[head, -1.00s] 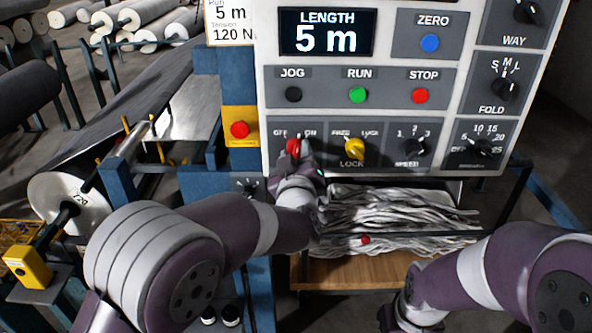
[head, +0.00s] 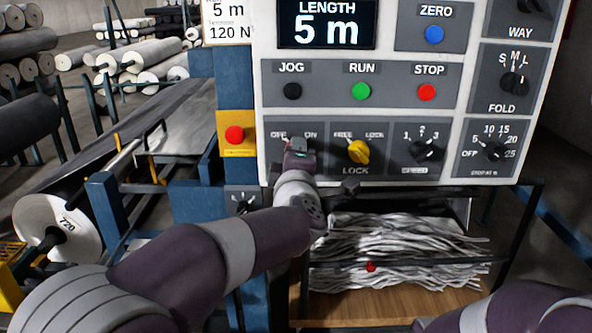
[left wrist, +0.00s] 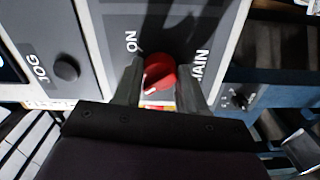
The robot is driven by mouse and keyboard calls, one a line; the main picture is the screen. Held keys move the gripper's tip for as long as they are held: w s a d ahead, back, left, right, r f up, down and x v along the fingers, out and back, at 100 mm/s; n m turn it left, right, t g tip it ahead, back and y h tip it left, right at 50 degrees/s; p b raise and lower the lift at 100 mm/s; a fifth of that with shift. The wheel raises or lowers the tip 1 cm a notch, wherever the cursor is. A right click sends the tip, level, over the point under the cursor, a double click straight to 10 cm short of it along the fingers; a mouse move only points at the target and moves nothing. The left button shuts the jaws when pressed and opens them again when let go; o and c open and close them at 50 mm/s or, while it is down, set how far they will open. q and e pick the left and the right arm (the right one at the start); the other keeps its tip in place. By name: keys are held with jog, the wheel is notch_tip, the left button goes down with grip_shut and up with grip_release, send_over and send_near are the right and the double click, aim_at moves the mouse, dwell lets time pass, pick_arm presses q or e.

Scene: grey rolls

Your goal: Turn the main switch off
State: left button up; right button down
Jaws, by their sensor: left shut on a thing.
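The main switch is a red knob (left wrist: 160,73) on a dark panel section, with ON and MAIN printed around it. Its white mark sits on its lower-left side in the left wrist view, away from the ON label. My left gripper (left wrist: 168,84) is shut on the knob, one finger on each side. In the head view my left gripper (head: 299,147) covers most of the knob below the OFF and ON labels. My right gripper is out of view; only part of the right arm shows at the bottom right.
A yellow LOCK knob (head: 358,151) stands just right of the left gripper. A red button on a yellow plate (head: 234,135) is to its left. Below the panel, a rack holds grey strips (head: 390,245). A black JOG button (head: 292,91) is above.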

pick_arm(q)
jog(key=shift+n+b, duration=0.65)
jog(key=shift+n, duration=0.25)
jog(key=o, duration=1)
jog(key=shift+o, duration=0.2)
jog(key=s, duration=1.2)
jog(key=shift+s+b, duration=0.35)
jog(key=shift+b, duration=0.05)
